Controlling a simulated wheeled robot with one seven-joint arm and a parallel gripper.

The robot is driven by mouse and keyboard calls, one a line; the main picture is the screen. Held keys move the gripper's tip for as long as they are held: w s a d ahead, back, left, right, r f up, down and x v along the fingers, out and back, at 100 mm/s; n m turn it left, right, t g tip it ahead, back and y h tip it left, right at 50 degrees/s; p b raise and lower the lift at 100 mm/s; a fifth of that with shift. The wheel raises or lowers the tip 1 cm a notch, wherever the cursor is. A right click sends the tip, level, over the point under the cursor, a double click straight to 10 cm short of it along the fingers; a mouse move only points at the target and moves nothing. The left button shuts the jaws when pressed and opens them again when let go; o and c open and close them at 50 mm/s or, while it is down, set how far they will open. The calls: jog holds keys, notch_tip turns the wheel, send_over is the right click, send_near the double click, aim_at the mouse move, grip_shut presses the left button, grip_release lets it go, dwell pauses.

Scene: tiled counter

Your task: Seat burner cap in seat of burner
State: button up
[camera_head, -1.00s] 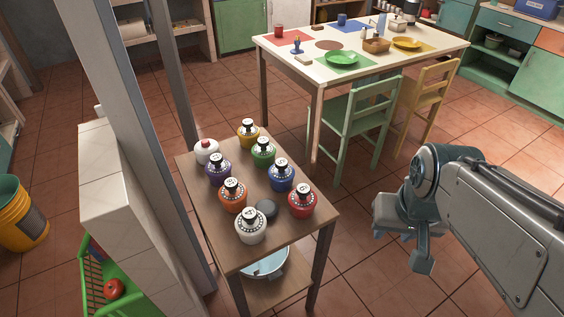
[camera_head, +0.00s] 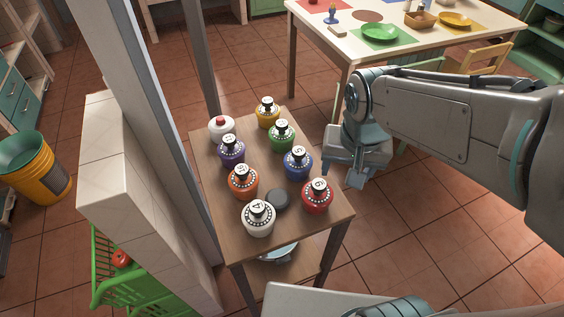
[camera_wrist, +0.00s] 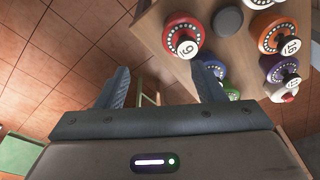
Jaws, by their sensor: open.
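A dark, round, flat disc (camera_head: 277,198), which looks like the burner cap, lies on the small wooden table (camera_head: 215,196) between the white and red numbered jars. It also shows near the top of the wrist view (camera_wrist: 228,19). My gripper (camera_head: 343,180) is open and empty beside the table's right edge, with its fingers pointing down. In the wrist view, its two fingers (camera_wrist: 162,82) stand apart with only floor and chair visible between them. I cannot make out a burner or its seat in these views.
Several numbered jars crowd the table: the white jar (camera_head: 258,219) and red jar (camera_head: 317,197) flank the disc, and the blue jar (camera_head: 298,163) stands behind. A tiled wall (camera_head: 130,180) borders the left. A dining table (camera_head: 385,52) stands beyond. Floor right of the table is open.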

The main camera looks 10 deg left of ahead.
send_near(277, 198)
jog(key=f, duration=0.2)
jog(key=shift+w+f+g, duration=0.3)
jog(key=shift+w, duration=0.05)
jog(key=shift+w+f, duration=0.2)
jog(key=shift+f, duration=1.25)
jog(key=shift+w+f, duration=0.2)
jog(key=shift+f, duration=1.2)
jog(key=c, duration=0.7)
jog(key=shift+a+r, duration=0.1)
jog(key=shift+c, duration=0.2)
